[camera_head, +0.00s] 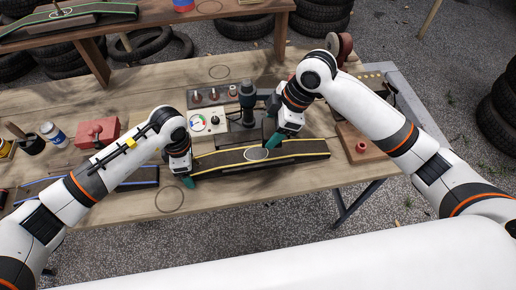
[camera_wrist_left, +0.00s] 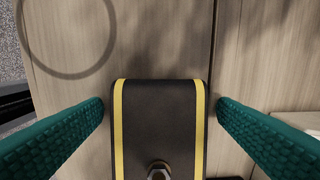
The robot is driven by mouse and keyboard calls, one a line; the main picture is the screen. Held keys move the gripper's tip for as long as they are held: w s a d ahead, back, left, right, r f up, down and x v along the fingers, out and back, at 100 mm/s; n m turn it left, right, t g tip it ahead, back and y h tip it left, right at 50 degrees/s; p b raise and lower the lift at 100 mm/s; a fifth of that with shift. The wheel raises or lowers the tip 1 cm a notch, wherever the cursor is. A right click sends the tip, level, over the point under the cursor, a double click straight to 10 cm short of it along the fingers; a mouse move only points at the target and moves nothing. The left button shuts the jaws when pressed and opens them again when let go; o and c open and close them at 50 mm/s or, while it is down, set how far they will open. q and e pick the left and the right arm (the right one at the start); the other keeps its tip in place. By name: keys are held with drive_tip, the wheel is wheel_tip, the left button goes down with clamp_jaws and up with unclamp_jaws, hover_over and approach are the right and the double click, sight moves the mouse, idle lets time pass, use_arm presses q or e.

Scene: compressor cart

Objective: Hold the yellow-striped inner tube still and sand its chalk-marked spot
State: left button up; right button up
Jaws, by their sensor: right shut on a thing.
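The yellow-striped inner tube (camera_head: 307,149) lies as a flat black strip along the bench front. Its chalk mark, a white oval (camera_head: 257,154), is near the middle. My left gripper (camera_head: 187,181) is at the tube's left end. In the left wrist view its green fingers (camera_wrist_left: 160,103) are open on either side of the tube (camera_wrist_left: 140,125), with a gap each side; a metal valve shows near the bottom. My right gripper (camera_head: 272,142) is just above the tube, close to the chalk mark, shut on a small dark thing largely hidden by the fingers.
A board with a gauge (camera_head: 198,122) and a dark clamp post (camera_head: 247,98) stand behind the tube. A blue-striped tube (camera_head: 138,176) lies left, near a red box (camera_head: 96,132). A wooden block with a red knob (camera_head: 361,146) is at right. Drawn rings mark bare wood.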

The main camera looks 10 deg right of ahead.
use_arm(q)
wheel_tip(320, 180, up, 12)
idle(0.6)
